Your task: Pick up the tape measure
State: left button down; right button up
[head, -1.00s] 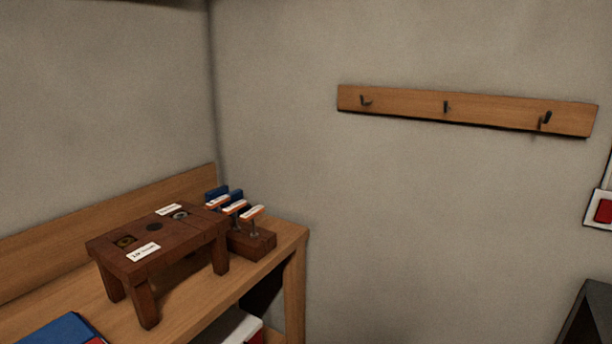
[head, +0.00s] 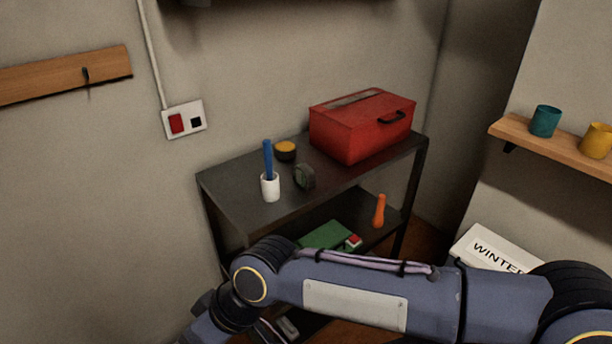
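Two small things on the dark shelf unit's top could be the tape measure, and I cannot tell which. One is a rounded dark green-grey thing (head: 304,176) right of a white cup. The other is a low round yellow and black thing (head: 286,151) behind it, nearer the wall. Both stand free, with no gripper at them. My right arm crosses the lower part of the head view in front of the shelf unit, and its gripper is out of frame. My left gripper is not in view.
The shelf unit (head: 236,192) also bears a white cup (head: 270,188) with a blue stick and a red toolbox (head: 361,126). An orange thing (head: 379,211) and a green thing (head: 326,235) are on its lower shelf. A wall shelf (head: 553,150) holds two cups.

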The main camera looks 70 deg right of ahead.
aim_at(303, 175)
jog(key=z, duration=2.25)
jog(key=i+u, duration=0.75)
jog(key=i+l+u, duration=0.15)
jog(key=u, duration=0.25)
